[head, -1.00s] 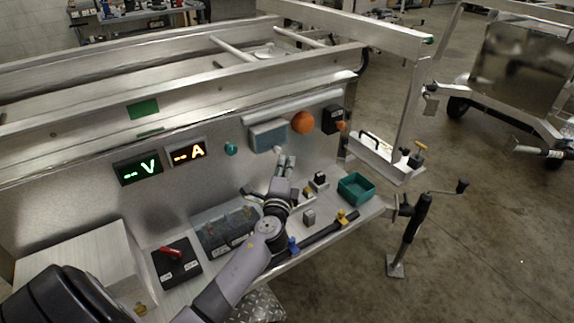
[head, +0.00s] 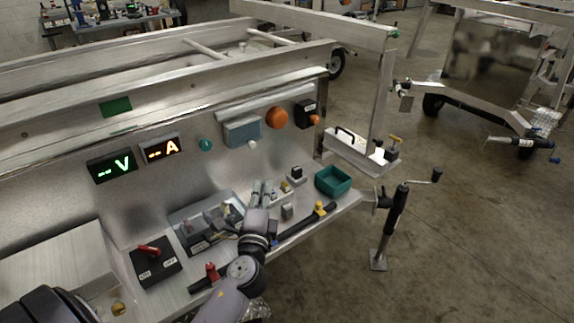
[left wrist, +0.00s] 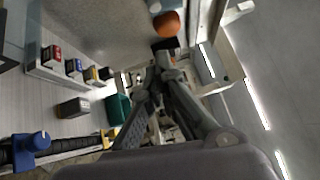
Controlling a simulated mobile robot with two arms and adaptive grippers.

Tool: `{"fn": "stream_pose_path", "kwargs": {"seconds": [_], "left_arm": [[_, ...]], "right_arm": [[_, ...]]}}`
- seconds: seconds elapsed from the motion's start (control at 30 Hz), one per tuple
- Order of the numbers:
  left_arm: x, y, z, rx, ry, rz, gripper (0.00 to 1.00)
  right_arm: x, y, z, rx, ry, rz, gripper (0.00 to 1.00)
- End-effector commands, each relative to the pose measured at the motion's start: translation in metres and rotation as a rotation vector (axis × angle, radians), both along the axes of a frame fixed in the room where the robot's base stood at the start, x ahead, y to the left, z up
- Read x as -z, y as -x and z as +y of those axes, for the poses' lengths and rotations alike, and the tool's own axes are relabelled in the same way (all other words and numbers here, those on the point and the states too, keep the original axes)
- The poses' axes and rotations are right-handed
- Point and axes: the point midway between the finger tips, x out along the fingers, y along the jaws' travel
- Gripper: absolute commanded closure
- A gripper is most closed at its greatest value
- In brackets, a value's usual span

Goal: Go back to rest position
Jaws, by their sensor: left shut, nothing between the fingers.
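My left gripper (head: 262,188) is over the metal work shelf, in front of the upright panel, with its arm coming in from lower left. Its fingers are together with nothing between them. In the left wrist view the gripper (left wrist: 165,62) is seen from behind, and no object shows between its fingertips. It looks apart from the small blocks beside it. My right gripper is not in view.
A teal bin (head: 333,180) stands at the shelf's right end. A black bar with a yellow clamp (head: 319,208) runs along the front edge. A black switch box (head: 155,262) and a grey tray with terminals (head: 206,226) lie to the left. An orange button (head: 276,117) is on the panel.

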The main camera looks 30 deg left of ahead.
Motion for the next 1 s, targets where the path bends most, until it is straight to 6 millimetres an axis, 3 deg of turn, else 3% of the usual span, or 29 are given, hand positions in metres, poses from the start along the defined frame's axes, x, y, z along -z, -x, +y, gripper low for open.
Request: {"fn": "stream_pose_path", "kwargs": {"seconds": [0.27, 0.37, 0.47, 0.6, 0.7, 1.0], "left_arm": [[0.006, 0.009, 0.001, -0.017, 0.067, 0.005, 1.0], [0.027, 0.03, 0.006, -0.071, 0.26, 0.028, 1.0], [0.066, 0.067, 0.001, -0.161, 0.569, 0.096, 1.0], [0.121, 0.127, -0.032, -0.293, 0.971, 0.26, 1.0], [0.143, 0.16, -0.059, -0.357, 1.145, 0.37, 1.0], [0.166, 0.238, -0.124, -0.484, 1.44, 0.648, 1.0]], "right_arm": [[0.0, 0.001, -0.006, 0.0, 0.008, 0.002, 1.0], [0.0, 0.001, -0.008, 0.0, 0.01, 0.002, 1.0], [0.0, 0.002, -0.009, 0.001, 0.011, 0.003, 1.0], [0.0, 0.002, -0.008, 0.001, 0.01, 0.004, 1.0], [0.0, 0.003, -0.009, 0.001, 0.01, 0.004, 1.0], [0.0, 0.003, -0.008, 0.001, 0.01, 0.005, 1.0]]}}
